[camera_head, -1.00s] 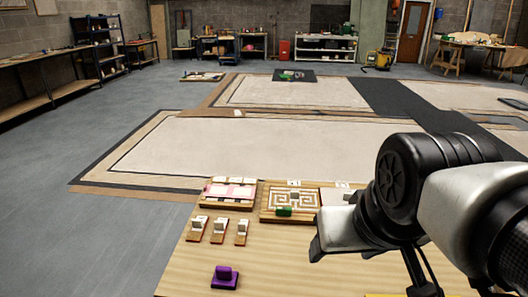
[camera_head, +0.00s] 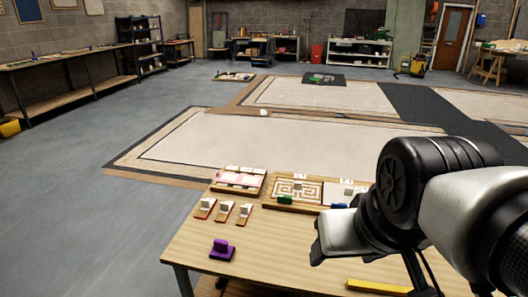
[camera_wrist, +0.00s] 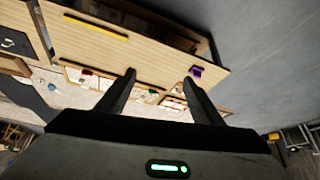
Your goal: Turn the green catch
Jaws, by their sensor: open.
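The green catch (camera_head: 285,199) is a small block at the front edge of a wooden panel (camera_head: 266,206) with a white maze pattern, at the back of the table. It also shows small and partly blurred in the wrist view, between the fingers (camera_wrist: 152,91). My gripper (camera_wrist: 160,79) is open with nothing between its fingers, above the table and apart from the catch.
On the wooden table (camera_head: 290,245) are a purple block (camera_head: 222,249), several small upright pieces on orange bases, a pink-and-white panel (camera_head: 238,180), a blue block (camera_head: 338,205) and a yellow bar (camera_head: 378,286). The table's middle is clear. Open floor (camera_head: 85,235) lies left.

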